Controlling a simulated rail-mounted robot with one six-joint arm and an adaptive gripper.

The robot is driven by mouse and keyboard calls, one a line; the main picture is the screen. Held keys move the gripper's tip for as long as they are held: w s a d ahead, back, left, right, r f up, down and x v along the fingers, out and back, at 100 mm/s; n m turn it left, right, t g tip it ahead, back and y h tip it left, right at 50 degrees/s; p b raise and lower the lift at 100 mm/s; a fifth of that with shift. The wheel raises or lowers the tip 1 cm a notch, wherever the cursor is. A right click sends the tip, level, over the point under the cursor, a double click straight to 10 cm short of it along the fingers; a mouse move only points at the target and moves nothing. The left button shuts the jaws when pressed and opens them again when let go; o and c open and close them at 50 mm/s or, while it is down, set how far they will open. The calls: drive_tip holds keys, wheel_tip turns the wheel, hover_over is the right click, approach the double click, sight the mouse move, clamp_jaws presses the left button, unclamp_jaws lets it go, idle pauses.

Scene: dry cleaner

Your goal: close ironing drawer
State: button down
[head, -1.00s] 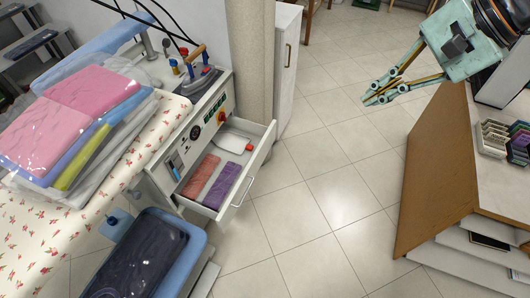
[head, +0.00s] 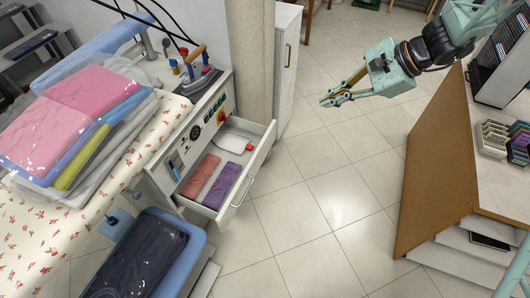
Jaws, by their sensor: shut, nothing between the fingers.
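The white ironing drawer (head: 262,158) stands pulled out from the ironing station's control cabinet (head: 176,147), low and left of centre in the head view. Its bar handle (head: 243,191) is on the front face. Inside lie a reddish item (head: 202,177), a purple item (head: 222,186) and a white item with a red end (head: 232,144). My gripper (head: 325,99) is shut and empty. In the picture it is to the right of the drawer and above it, apart from it, over the tiled floor.
The ironing board (head: 62,232) with folded, bagged clothes (head: 84,100) is at left. An iron (head: 198,77) stands on the cabinet top. A blue-rimmed tub (head: 195,242) is below the drawer. A wooden counter (head: 438,160) is at right. Tiled floor (head: 310,205) between is clear.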

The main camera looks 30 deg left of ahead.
drive_tip(key=w+a+f+m, duration=0.1)
drive_tip(key=a+f, duration=0.3)
drive_tip(key=f, duration=0.8)
drive_tip(key=w+a+f+m, duration=0.1)
drive_tip(key=a+f+m, duration=0.3)
drive_tip(key=f, duration=0.9)
drive_tip(key=w+a+f+m+y, duration=0.1)
drive_tip(key=a+f, duration=0.4)
drive_tip(key=f, duration=0.8)
drive_tip(key=shift+w+f+m, duration=0.15)
drive_tip(key=shift+w+m, duration=0.25)
drive_tip(key=shift+m, duration=0.4)
drive_tip(key=shift+a+f, duration=0.1)
drive_tip(key=shift+a, duration=0.1)
drive_tip(key=b, duration=0.1)
approach(259, 153)
wheel_tip(259, 153, down, 5)
drive_tip(key=a, duration=0.3)
drive_tip(key=shift+s+a, duration=0.1)
drive_tip(key=shift+a, duration=0.5)
drive_tip(key=shift+a, duration=0.1)
